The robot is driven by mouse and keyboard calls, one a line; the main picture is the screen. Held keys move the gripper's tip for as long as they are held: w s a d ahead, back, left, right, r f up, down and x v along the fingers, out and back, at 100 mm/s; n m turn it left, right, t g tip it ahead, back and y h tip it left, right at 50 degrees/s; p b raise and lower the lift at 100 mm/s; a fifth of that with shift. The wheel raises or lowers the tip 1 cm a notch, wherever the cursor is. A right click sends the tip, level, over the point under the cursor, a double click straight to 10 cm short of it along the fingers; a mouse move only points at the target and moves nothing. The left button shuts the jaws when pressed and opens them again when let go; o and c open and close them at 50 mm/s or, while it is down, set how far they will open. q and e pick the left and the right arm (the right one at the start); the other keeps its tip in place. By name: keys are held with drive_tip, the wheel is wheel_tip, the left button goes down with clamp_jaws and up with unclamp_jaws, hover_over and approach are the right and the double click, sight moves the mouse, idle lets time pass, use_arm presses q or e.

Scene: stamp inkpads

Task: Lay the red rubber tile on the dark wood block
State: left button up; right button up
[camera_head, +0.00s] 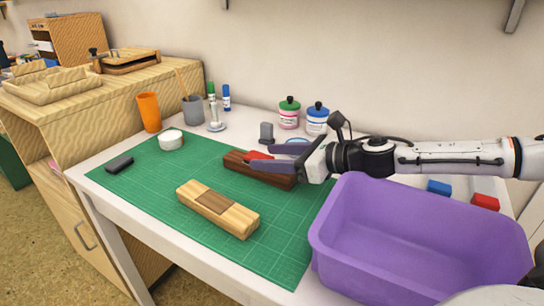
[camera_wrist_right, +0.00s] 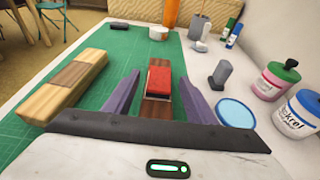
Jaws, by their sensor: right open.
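The red rubber tile (camera_head: 260,155) is on top of the dark wood block (camera_head: 240,168), near the block's middle; it also shows in the wrist view (camera_wrist_right: 159,82). It looks about level and in line with the block. A thin pale edge shows under its near side in the wrist view. My right gripper (camera_head: 257,154) is open, with one finger on each side of the tile and a gap on both sides in the wrist view (camera_wrist_right: 159,78). The fingers partly hide the tile and block in the head view. My left gripper is not in view.
A light wood block (camera_head: 240,218) with a brown middle patch lies on the green mat (camera_head: 150,195). A purple bin (camera_head: 420,225) stands at the right. A grey stamp (camera_head: 266,133), a blue round lid (camera_wrist_right: 236,113) and two jars stand behind. The mat's left part is mostly clear.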

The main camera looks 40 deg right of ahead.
use_arm(q)
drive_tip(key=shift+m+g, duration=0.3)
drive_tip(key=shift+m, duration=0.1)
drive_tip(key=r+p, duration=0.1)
drive_tip(key=p, duration=0.2)
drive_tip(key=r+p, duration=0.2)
drive_tip(key=p, duration=0.1)
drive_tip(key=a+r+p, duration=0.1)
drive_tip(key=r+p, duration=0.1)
drive_tip(key=p, duration=0.2)
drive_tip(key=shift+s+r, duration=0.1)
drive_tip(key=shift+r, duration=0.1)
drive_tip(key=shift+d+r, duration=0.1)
